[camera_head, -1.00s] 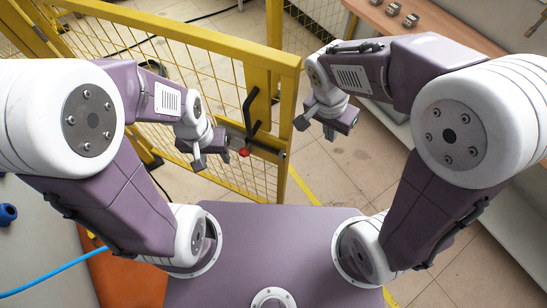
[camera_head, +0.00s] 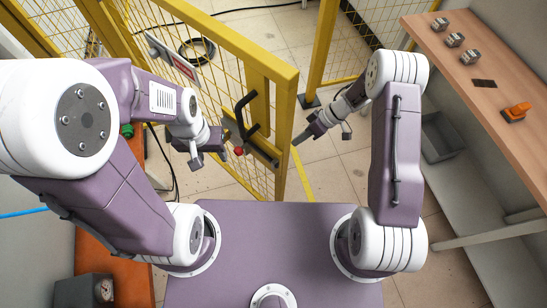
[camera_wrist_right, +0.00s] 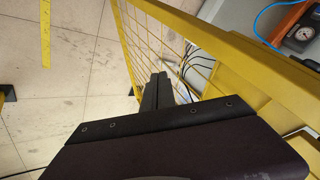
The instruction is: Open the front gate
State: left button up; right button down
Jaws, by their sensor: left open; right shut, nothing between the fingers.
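The front gate (camera_head: 288,98) is a yellow frame with wire mesh, in the middle of the head view. Its free edge stands apart from the yellow post (camera_head: 324,45), so it is ajar. A black handle (camera_head: 240,112) and a red knob (camera_head: 239,151) sit near that edge. My left gripper (camera_head: 208,160) is open and empty, left of the handle. My right gripper (camera_head: 298,140) is shut and empty, at the right of the gate's free edge. In the right wrist view its fingers (camera_wrist_right: 160,80) are beside the gate's mesh (camera_wrist_right: 150,45); contact is unclear.
A wooden workbench (camera_head: 440,60) with metal parts and an orange item (camera_head: 517,112) stands at the right, a grey bin (camera_head: 440,138) below it. A black cable coil (camera_head: 197,52) lies on the floor behind the gate.

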jog(key=s+a+f+p, duration=0.1)
jog(key=s+a+f, duration=0.3)
jog(key=a+f, duration=0.4)
jog(key=shift+a, duration=0.35)
